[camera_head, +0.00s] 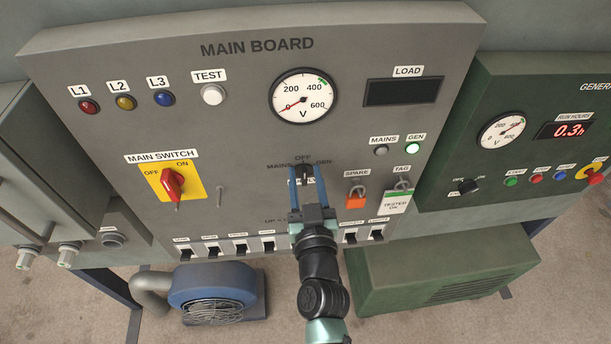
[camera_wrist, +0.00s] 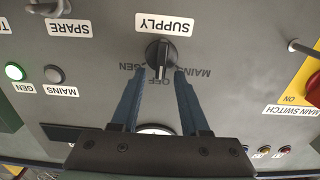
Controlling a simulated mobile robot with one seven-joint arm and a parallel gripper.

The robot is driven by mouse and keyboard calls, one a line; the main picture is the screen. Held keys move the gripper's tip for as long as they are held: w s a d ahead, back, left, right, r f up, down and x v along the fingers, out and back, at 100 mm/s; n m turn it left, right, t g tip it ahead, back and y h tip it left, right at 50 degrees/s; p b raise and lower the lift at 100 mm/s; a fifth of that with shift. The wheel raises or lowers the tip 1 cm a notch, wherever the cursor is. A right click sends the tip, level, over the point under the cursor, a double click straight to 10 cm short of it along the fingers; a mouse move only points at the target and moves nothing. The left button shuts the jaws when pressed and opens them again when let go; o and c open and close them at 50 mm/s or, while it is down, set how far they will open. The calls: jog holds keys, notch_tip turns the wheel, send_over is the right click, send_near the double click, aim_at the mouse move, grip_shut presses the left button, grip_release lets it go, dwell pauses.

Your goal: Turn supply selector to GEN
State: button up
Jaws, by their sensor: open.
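The supply selector is a black knob (camera_head: 304,170) on the grey main board (camera_head: 240,120), with MAINS, OFF and GEN marked around it. The wrist view shows the board upside down, with the knob (camera_wrist: 161,53) below its SUPPLY label. In the wrist view the fingertips (camera_wrist: 160,70) lie either side of the knob's OFF end; contact cannot be told.
The GEN lamp (camera_head: 416,151) glows green; the MAINS lamp (camera_head: 381,150) is grey. The red main switch (camera_head: 172,183) is at left. An orange padlock (camera_head: 356,198) and a tester tag (camera_head: 397,202) hang right of my gripper. A row of breakers (camera_head: 212,249) lies below.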

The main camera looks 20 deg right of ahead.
jog(key=shift+c, duration=0.2)
grip_shut()
jog(key=shift+d+m, duration=0.1)
jog(key=shift+m, duration=0.3)
jog(key=m, duration=0.2)
jog(key=m+b, duration=0.1)
jog(key=m, duration=0.2)
jog(key=shift+s+d+f, duration=0.15)
jog(key=shift+d+f, duration=0.05)
jog(key=shift+d, duration=0.2)
jog(key=m, duration=0.4)
jog(key=m+b, duration=0.1)
jog(key=m, duration=0.1)
jog(key=shift+d+f, duration=0.35)
jog(key=shift+s, duration=0.1)
jog(key=shift+o, duration=0.2)
grip_release()
